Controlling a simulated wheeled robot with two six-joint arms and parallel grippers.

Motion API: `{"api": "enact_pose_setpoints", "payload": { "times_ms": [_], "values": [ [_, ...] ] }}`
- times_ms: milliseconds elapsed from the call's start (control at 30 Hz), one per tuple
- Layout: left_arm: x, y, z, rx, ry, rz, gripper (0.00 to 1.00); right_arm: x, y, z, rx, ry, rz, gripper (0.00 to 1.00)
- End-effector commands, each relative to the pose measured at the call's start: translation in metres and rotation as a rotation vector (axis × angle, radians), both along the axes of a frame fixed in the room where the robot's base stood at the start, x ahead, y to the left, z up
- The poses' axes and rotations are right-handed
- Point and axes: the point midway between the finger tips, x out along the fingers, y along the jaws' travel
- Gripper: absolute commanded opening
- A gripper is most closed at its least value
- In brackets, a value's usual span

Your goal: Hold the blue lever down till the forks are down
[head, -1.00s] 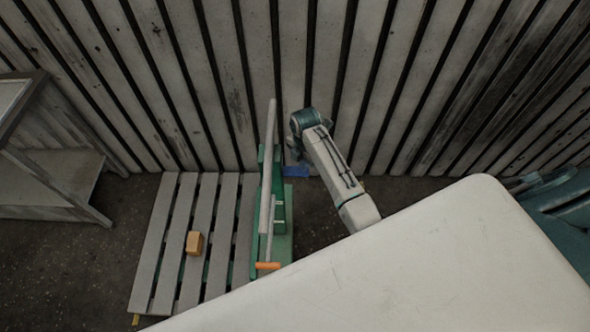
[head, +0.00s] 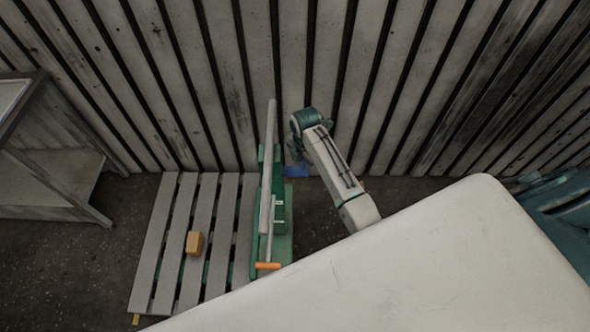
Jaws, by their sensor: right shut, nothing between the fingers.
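The blue lever (head: 297,171) is a small blue piece at the right rear side of the green lift truck (head: 282,245). My right gripper (head: 295,154) is shut and empty just above the lever at its far end, partly hidden under my wrist. I cannot tell whether it touches the lever. The forks are mostly hidden under the slatted pallet (head: 196,240), with bits of green between the slats, so their height cannot be judged. My left gripper is not in view.
A small tan box (head: 194,243) sits on the pallet. The truck has a grey upright post and an orange grip (head: 268,266). A slatted wall (head: 200,80) stands close behind. A grey shelf unit (head: 50,170) is at the left. Dark floor is free between it and the pallet.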

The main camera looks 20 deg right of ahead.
Motion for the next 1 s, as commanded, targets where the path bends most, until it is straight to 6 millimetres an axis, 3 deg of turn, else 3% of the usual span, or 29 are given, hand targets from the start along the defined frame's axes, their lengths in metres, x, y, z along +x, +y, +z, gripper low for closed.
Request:
{"api": "enact_pose_setpoints", "payload": {
  "times_ms": [267, 367, 500, 567, 1000],
  "values": [
    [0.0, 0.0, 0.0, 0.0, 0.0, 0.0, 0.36, 0.0, 0.0, -0.001, 0.0, 0.0, 0.0, 0.0],
    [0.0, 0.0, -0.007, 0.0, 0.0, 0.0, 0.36, 0.0, 0.0, -0.013, 0.0, 0.002, 0.0, 0.0],
    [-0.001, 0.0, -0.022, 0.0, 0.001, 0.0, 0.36, -0.001, 0.0, -0.045, 0.001, 0.003, 0.0, 0.0],
    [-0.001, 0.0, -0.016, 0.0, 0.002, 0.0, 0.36, 0.0, 0.0, -0.037, 0.0, 0.0, 0.0, 0.0],
    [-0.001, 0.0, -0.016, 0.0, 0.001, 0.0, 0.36, 0.0, 0.0, -0.037, 0.0, 0.001, 0.0, 0.0]
  ]
}}
